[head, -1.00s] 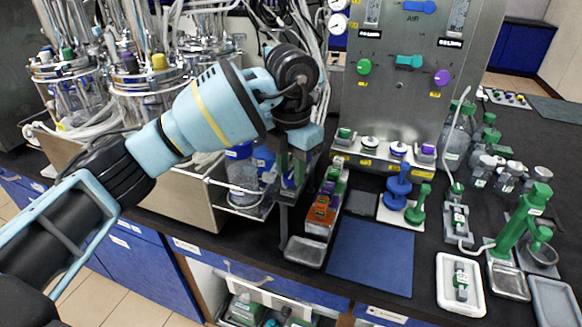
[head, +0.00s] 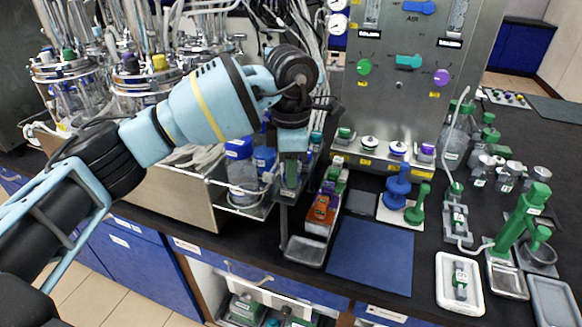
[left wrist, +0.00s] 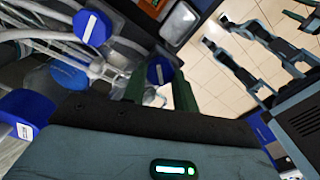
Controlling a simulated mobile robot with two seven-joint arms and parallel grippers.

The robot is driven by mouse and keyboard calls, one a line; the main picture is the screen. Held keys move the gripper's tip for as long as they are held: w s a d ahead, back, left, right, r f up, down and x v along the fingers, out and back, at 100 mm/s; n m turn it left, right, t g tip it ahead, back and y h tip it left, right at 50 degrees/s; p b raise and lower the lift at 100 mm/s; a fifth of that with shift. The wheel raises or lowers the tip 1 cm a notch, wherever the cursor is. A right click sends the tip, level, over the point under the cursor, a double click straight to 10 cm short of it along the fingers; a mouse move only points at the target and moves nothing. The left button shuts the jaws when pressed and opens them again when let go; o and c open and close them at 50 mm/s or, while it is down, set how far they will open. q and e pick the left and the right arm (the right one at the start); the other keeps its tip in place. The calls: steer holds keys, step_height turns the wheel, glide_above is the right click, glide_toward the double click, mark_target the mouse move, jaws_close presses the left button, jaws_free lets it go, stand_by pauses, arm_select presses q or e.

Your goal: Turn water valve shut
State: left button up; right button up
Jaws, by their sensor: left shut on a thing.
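My left gripper (head: 290,182) hangs below its wrist in the head view, in front of the rack beside the bioreactors. In the left wrist view, its two green fingers (left wrist: 160,88) are shut on a round blue valve knob (left wrist: 160,71) with a white bar mark on its face. A second, similar blue knob (left wrist: 92,28) with a white mark is up and left of it, apart from the fingers. The held knob is hidden behind the gripper in the head view. My right gripper is not in view.
Blue-capped bottles (head: 240,175) stand left of the gripper, with tubing around them. A narrow rack of coloured blocks (head: 322,212) and a metal tray (head: 305,251) are close on its right. A blue mat (head: 370,257) lies clear on the black bench.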

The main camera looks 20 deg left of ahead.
arm_select(q)
steer(key=m, duration=0.5)
steer(key=shift+m+b, duration=0.3)
steer(key=m, duration=0.3)
steer(key=shift+m+b, duration=0.3)
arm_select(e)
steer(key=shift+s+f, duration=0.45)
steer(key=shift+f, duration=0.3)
arm_select(q)
steer(key=o, duration=1)
steer(key=shift+c, duration=0.2)
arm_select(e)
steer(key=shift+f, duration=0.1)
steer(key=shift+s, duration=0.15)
